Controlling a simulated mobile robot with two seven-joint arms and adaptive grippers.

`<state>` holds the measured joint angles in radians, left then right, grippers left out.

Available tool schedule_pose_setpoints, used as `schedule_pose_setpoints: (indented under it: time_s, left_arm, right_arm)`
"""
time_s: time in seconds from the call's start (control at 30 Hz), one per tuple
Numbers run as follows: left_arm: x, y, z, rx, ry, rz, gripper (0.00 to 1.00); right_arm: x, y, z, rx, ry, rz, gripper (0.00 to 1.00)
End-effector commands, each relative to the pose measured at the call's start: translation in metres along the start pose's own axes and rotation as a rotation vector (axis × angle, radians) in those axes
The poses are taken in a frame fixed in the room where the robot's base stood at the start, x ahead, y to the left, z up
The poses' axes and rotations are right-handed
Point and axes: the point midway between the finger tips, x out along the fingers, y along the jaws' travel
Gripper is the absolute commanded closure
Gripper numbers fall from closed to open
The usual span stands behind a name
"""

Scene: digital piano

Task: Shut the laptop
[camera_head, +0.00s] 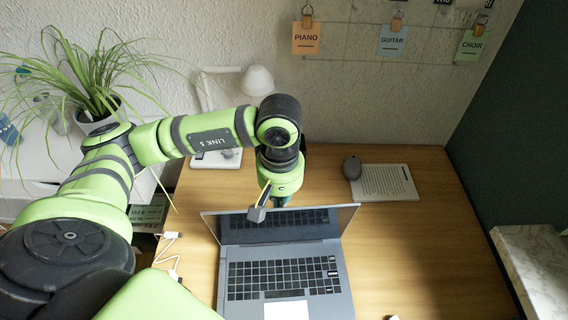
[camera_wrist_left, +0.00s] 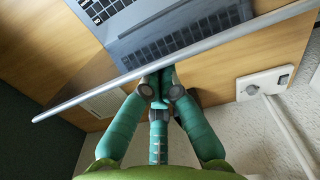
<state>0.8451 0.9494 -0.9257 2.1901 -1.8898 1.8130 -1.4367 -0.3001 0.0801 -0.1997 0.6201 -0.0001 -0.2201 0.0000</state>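The laptop (camera_head: 284,262) stands open on the wooden desk, keyboard towards the bottom of the head view. Its screen (camera_head: 280,225) is raised and tilted, seen at a steep angle. My left gripper (camera_head: 268,207) is at the top edge of the screen, near its middle, coming from the wall side. In the left wrist view its teal fingers (camera_wrist_left: 160,80) come together close to the lid's edge (camera_wrist_left: 105,92), with the keyboard (camera_wrist_left: 185,38) beyond. The fingers look shut with nothing between them. Contact with the lid cannot be told. My right gripper is not in view.
A white lamp (camera_head: 257,82) stands behind my left arm. A white cable (camera_head: 170,250) lies at left. The desk (camera_head: 430,250) is mostly clear at right.

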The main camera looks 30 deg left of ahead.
Motion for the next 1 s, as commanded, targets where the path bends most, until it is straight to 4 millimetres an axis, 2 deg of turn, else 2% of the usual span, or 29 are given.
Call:
schedule_pose_setpoints:
  time_s: [0.2,0.67,1.0]
  left_arm:
    - [0.002,0.0,0.014,0.003,-0.001,0.001,1.0]
    - [0.002,0.0,0.019,0.003,-0.002,0.0,1.0]
    - [0.008,0.001,0.041,0.004,-0.001,0.001,1.0]
  right_arm:
    - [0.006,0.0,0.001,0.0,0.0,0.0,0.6]
    - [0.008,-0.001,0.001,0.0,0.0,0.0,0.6]
    - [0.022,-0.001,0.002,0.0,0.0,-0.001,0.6]
